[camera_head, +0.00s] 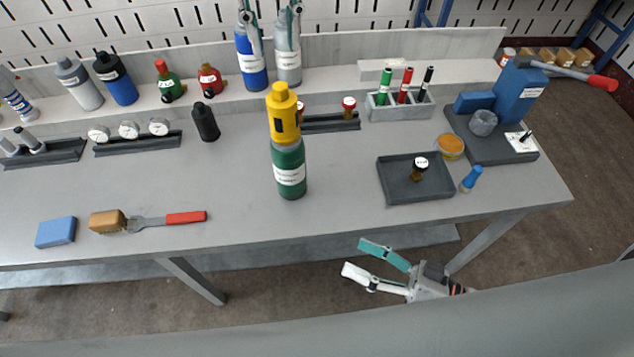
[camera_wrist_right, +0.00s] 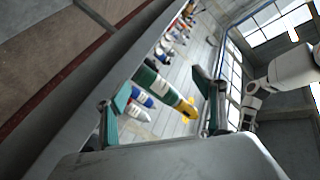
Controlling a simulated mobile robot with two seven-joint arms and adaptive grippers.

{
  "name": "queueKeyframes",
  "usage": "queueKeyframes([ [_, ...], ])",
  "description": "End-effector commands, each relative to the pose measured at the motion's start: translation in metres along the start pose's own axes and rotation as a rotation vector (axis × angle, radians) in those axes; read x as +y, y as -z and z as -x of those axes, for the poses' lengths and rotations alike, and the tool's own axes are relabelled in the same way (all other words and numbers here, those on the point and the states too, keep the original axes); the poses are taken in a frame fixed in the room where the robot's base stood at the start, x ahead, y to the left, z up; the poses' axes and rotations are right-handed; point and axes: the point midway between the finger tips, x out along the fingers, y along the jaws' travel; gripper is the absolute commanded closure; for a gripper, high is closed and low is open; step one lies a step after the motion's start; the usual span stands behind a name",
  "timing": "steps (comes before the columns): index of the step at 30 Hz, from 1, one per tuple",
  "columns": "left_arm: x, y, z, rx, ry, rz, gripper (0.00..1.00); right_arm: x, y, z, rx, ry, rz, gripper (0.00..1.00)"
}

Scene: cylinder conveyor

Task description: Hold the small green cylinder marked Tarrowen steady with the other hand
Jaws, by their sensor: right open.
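A green cylinder (camera_head: 290,170) with a white label and a yellow top (camera_head: 283,112) stands upright near the middle of the table. It also shows, tilted by the camera, between the fingers in the right wrist view (camera_wrist_right: 146,79). A smaller green bottle (camera_head: 169,86) with a red top stands on the back ledge. The label writing is too small to read. My right gripper (camera_head: 353,257) is open and empty, in front of and below the table's front edge, apart from the cylinder. A white arm of mine (camera_wrist_right: 285,72) shows in the right wrist view; its gripper cannot be made out.
Blue (camera_head: 251,60) and grey (camera_head: 287,62) cylinders stand behind. A dark tray (camera_head: 392,187) and a marker holder (camera_head: 385,112) are to the right.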

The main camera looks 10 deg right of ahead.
Motion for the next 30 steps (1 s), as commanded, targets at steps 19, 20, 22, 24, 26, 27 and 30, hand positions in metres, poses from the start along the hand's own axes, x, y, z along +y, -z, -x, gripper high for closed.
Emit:
queueKeyframes([
  [19, 0.000, 0.000, 0.000, 0.000, 0.000, 0.000, 0.72, 0.004, 0.098, -0.145, 0.166, -0.329, 0.610, 0.31],
  [20, 0.000, 0.000, 0.000, 0.000, 0.000, 0.000, 0.72, 0.005, 0.100, -0.146, 0.167, -0.340, 0.618, 0.31],
  [22, 0.000, 0.000, 0.000, 0.000, 0.000, 0.000, 0.72, 0.007, 0.104, -0.148, 0.169, -0.357, 0.631, 0.31],
  [24, 0.000, 0.000, 0.000, 0.000, 0.000, 0.000, 0.72, 0.008, 0.106, -0.151, 0.170, -0.366, 0.638, 0.31],
  [26, 0.000, 0.000, 0.000, 0.000, 0.000, 0.000, 0.72, 0.010, 0.108, -0.156, 0.171, -0.368, 0.640, 0.31],
  [27, 0.000, 0.000, 0.000, 0.000, 0.000, 0.000, 0.72, 0.011, 0.109, -0.160, 0.170, -0.368, 0.640, 0.31],
  [30, 0.000, 0.000, 0.000, 0.000, 0.000, 0.000, 0.72, 0.015, 0.114, -0.173, 0.172, -0.367, 0.640, 0.31],
])
